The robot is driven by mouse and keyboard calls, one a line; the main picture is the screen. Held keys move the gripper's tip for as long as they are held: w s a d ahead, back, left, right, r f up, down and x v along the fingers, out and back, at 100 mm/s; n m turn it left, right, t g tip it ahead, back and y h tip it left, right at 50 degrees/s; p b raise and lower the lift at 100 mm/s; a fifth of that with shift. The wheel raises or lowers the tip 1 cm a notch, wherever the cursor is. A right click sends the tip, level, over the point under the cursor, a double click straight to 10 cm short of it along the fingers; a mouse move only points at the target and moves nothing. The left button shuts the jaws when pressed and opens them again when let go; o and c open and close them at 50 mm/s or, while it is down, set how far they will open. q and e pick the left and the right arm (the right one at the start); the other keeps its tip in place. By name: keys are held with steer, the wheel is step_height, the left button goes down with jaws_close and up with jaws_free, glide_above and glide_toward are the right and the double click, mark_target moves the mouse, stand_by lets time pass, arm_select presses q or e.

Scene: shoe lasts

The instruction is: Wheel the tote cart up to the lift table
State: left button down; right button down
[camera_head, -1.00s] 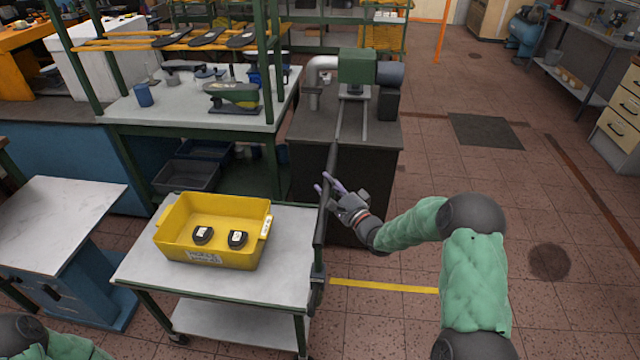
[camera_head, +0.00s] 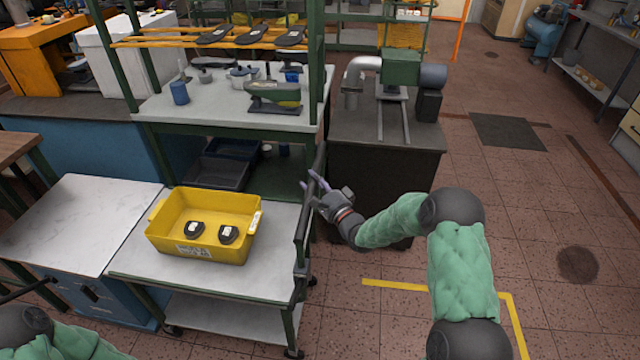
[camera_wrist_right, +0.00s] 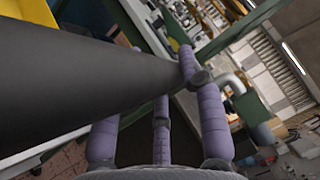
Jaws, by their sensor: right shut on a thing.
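The tote cart (camera_head: 265,268) has a pale top, a lower shelf, green legs and casters, and carries a yellow tote (camera_head: 250,245). Its dark push handle (camera_head: 302,225) runs along its right side. My right gripper (camera_head: 312,182) is shut on that handle; the right wrist view shows its purple fingers (camera_wrist_right: 215,125) around the thick dark bar (camera_wrist_right: 90,85). The lift table (camera_head: 85,215), with a white marbled top and blue base, stands left of the cart. Their facing edges look side by side; I cannot tell whether they touch. My left gripper is out of view; only part of the left arm shows.
Two dark pieces with white labels (camera_head: 228,234) lie in the tote. A green-framed workbench (camera_head: 150,108) stands behind the cart, and a dark machine cabinet (camera_head: 385,165) behind the handle. A brown table stands at far left. The floor at right, with yellow tape (camera_head: 395,285), is open.

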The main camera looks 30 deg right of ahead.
steer(key=shift+w+a+r, duration=0.15)
steer(key=shift+a+r, duration=0.05)
steer(key=shift+a, duration=0.15)
steer(key=c, duration=1)
jaws_free()
steer(key=shift+o, duration=1.3)
steer(key=shift+w+a+f, duration=0.15)
steer(key=shift+w+a, duration=0.1)
steer(key=shift+a, duration=0.05)
steer(key=shift+s+d, duration=0.1)
steer(key=shift+s+d+f, duration=0.1)
steer(key=shift+s, duration=0.15)
steer(key=v, duration=1.1)
steer(key=shift+s, duration=0.15)
